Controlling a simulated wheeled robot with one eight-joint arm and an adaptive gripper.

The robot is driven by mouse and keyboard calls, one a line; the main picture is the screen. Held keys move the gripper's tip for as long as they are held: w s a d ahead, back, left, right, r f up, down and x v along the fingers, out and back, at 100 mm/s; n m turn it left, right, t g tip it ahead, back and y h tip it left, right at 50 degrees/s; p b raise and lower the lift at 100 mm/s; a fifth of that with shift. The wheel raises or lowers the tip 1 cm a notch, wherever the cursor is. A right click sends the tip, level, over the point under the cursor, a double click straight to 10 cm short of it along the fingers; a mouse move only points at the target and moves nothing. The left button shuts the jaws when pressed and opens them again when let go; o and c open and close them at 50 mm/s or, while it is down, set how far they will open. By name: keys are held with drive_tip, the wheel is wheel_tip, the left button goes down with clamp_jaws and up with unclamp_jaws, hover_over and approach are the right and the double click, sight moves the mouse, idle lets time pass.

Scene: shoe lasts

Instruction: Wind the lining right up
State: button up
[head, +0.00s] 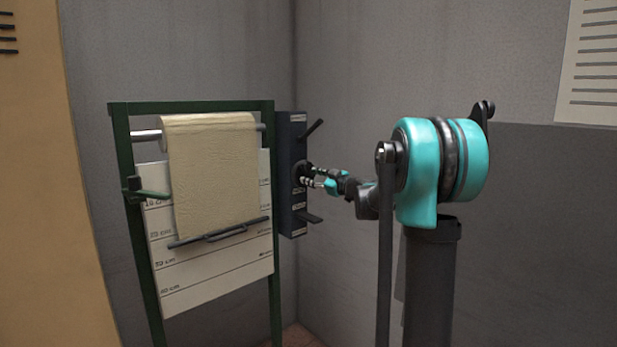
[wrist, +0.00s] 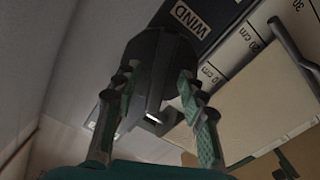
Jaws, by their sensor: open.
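The cream lining (head: 212,175) hangs from a roll on a green stand (head: 122,150). A dark bar (head: 222,232) crosses its lower edge, near the 20 cm line of the white scale board (head: 215,283) behind. A dark control panel (head: 290,225) is on the stand's right side. My gripper (head: 312,178) is at the middle of this panel. In the wrist view, my open gripper (wrist: 155,85) has one finger on each side of a dark knob-like part (wrist: 158,62), below a WIND label (wrist: 190,18). Contact with the fingers cannot be told.
One lever (head: 313,129) sticks out from the panel above my gripper and another (head: 308,217) below it. Grey walls stand close behind. A tan surface (head: 50,200) is at the far left.

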drive_tip(key=shift+w+a, duration=0.25)
drive_tip(key=shift+w, duration=0.1)
drive_tip(key=shift+s+d, duration=0.2)
drive_tip(key=shift+s, duration=0.05)
idle(0.4)
drive_tip(key=shift+c, duration=0.2)
clamp_jaws()
drive_tip(key=shift+m, duration=1.7)
